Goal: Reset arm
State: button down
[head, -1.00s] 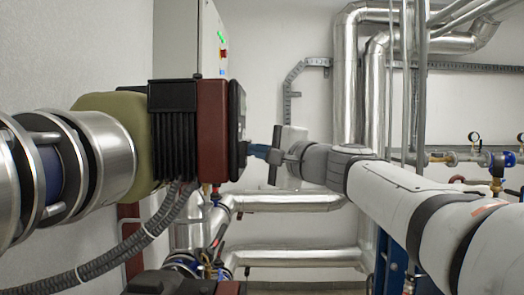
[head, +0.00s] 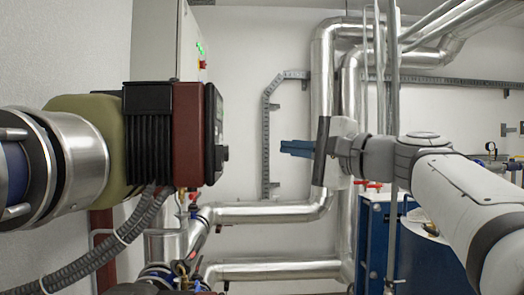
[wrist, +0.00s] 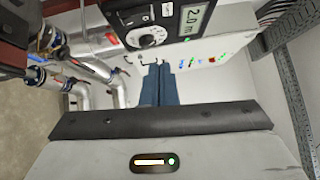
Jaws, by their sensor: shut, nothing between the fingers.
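My gripper (head: 283,147) is in the middle of the head view, at the end of my arm that comes in from the right. Its blue fingers point left and are shut with nothing between them. In the wrist view the fingers (wrist: 159,68) lie side by side, pointing up at the picture. A dark red and black pump head (head: 190,135) is left of my gripper in the head view, with a clear gap between them. In the wrist view its face with a round knob and a display reading 2.0 (wrist: 193,20) shows beyond the fingertips.
Silver insulated pipes (head: 270,212) run behind and below my gripper. Thin vertical pipes (head: 392,90) stand close to my arm. A grey control cabinet (head: 158,45) is at upper left and a blue cabinet (head: 375,235) at lower right. A perforated cable tray (head: 266,140) runs on the wall.

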dwell(0.4)
jog(key=s+a+f+n+g+h, duration=0.1)
jog(key=s+f+n+g+h, duration=0.15)
jog(key=f, duration=1.15)
jog(key=s+f+n+g+h, duration=0.15)
jog(key=f+g+h, duration=0.25)
jog(key=f, duration=1)
jog(key=s+d+f+n+g+h, duration=0.2)
jog(key=s+f, duration=0.4)
jog(key=f, duration=0.4)
jog(key=s+d+f+n+g+h, duration=0.2)
jog(key=s+d+f+n+h, duration=0.2)
jog(key=f, duration=0.5)
jog(key=s, duration=0.2)
jog(key=shift+s+d+f+h, duration=0.2)
jog(key=shift+s+f+h, duration=0.15)
